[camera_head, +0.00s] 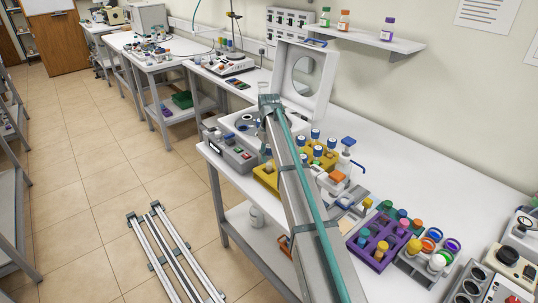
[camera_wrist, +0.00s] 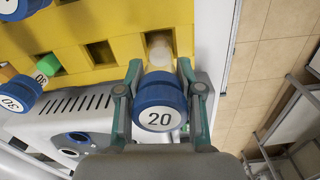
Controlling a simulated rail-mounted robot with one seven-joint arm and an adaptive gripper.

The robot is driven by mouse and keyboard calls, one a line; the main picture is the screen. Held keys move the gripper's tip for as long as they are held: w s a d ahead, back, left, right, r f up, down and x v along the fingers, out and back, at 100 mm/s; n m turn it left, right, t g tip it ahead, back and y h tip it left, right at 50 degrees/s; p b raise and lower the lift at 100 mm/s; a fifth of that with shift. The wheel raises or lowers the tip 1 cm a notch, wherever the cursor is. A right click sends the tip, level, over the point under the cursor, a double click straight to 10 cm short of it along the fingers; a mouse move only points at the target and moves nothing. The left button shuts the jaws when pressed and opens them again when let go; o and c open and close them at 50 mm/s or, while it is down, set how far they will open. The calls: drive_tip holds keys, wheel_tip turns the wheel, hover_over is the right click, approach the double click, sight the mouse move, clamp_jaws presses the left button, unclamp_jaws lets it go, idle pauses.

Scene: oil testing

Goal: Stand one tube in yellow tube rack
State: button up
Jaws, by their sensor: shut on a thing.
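In the wrist view, my gripper (camera_wrist: 160,76) is shut on a tube (camera_wrist: 160,103) with a blue cap marked 20. The tube's pale body (camera_wrist: 159,50) points away from the camera at a hole near the edge of the yellow tube rack (camera_wrist: 125,18); I cannot tell how far it is inside. Other holes beside it look empty. In the head view the yellow rack (camera_head: 264,179) is partly behind my arm, with several blue-capped tubes at its right part.
A grey device with vents (camera_wrist: 70,112) lies beside the rack in the wrist view. In the head view a purple rack (camera_head: 365,254) with coloured caps stands at the right front. An open-lidded machine (camera_head: 303,80) stands behind. Bare white bench (camera_head: 425,175) lies to the right.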

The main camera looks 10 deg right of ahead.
sight(269, 161)
drive_tip(key=shift+f+b, duration=0.45)
drive_tip(key=shift+f, duration=1.3)
idle(1.2)
drive_tip(key=o, duration=1.2)
